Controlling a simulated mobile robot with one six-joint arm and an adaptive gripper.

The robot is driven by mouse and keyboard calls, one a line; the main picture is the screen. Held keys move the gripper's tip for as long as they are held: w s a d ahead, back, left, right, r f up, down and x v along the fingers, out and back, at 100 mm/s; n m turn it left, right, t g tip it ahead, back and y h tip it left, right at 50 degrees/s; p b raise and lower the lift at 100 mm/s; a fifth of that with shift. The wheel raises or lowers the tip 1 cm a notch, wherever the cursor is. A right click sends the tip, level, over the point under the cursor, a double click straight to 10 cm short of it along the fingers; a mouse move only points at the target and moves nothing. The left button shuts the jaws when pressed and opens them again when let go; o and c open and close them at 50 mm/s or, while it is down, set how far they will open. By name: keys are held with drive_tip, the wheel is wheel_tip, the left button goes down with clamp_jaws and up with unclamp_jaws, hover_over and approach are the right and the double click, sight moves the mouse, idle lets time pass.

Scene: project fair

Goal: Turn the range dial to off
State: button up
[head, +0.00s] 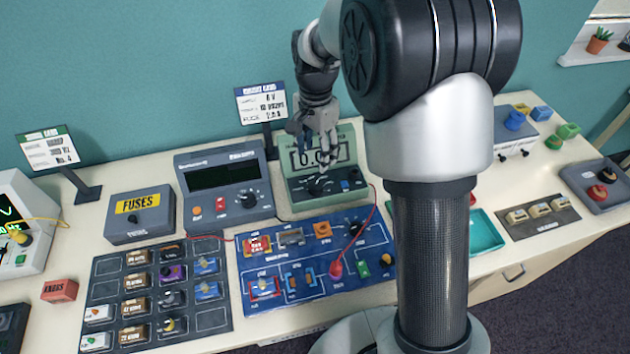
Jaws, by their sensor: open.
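A green meter (292,205) with a pale display (308,153) stands at the back of the table, left of my arm. The display shows large digits, partly covered by my gripper. A dark dial (320,186) sits on the meter's front panel below the display; I cannot read its pointer or markings. My gripper (318,152) is open and points down in front of the display, just above the dial. I cannot tell whether a fingertip touches the dial.
A dark grey instrument (222,185) stands left of the meter, with a fuse box (138,214) beyond it. A blue circuit board (315,265) with a red lead lies in front. A tray of parts (103,266) lies at left. A teal tray (486,232) is right of my arm.

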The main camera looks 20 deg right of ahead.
sight(316, 185)
wheel_tip(316, 185, down, 12)
drive_tip(key=b, duration=0.3)
drive_tip(key=shift+r, duration=0.15)
drive_tip(key=shift+c, duration=0.3)
drive_tip(key=c, duration=1.1)
